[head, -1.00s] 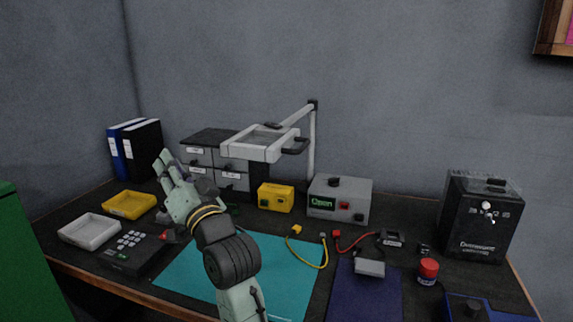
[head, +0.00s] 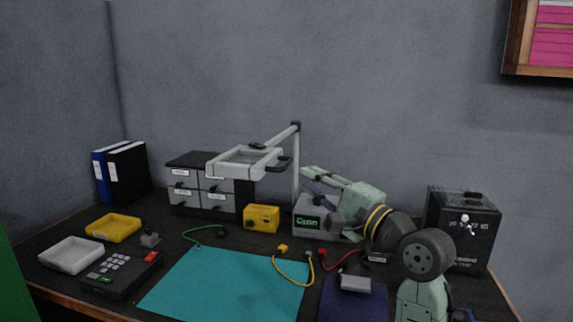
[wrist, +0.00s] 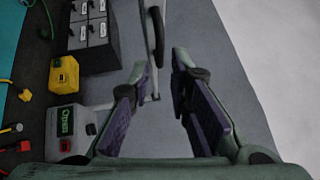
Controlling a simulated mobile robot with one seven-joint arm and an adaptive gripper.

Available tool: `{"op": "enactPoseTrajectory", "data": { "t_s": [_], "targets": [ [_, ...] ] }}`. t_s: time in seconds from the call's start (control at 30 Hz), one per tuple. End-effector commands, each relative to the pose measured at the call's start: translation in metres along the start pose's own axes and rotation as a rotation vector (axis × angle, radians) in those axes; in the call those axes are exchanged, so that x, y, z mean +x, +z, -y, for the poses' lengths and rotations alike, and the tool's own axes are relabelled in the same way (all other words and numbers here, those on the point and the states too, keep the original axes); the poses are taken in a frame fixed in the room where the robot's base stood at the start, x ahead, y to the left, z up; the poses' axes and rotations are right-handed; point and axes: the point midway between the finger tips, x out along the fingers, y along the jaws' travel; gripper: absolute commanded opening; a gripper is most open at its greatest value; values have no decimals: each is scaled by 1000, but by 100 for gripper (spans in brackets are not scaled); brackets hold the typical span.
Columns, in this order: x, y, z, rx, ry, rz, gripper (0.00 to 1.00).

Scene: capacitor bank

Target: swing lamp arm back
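The lamp has a pale rectangular head (head: 243,162) above the desk, tilted in view, on an arm (head: 277,138) that runs to an upright post (head: 297,165). A dark handle (head: 281,164) sticks out from the head's right side. My gripper (head: 304,178) is right of the handle and apart from it, its fingers pointing left. In the wrist view my gripper (wrist: 162,72) is open and empty. The dark handle (wrist: 157,36) shows just beyond the gap, nearer the left finger. I cannot tell how far off it is.
The grey box with the green display (head: 308,222) is just below my gripper, partly hidden by it. A yellow box (head: 261,218), a drawer unit (head: 186,197) and a black case (head: 478,245) stand along the back. The teal mat (head: 225,285) is mostly clear.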

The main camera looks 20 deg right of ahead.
Motion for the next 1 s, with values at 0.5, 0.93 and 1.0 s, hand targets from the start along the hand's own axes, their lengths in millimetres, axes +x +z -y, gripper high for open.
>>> {"op": "enactPoseTrajectory", "data": {
  "t_s": [0.5, 0.93, 1.0],
  "targets": [
    [81, 1, 1, -3, 0, 0, 18],
    [86, 0, 0, -4, 0, -1, 13],
    [86, 0, 0, -4, 0, -1, 8]
  ]
}}
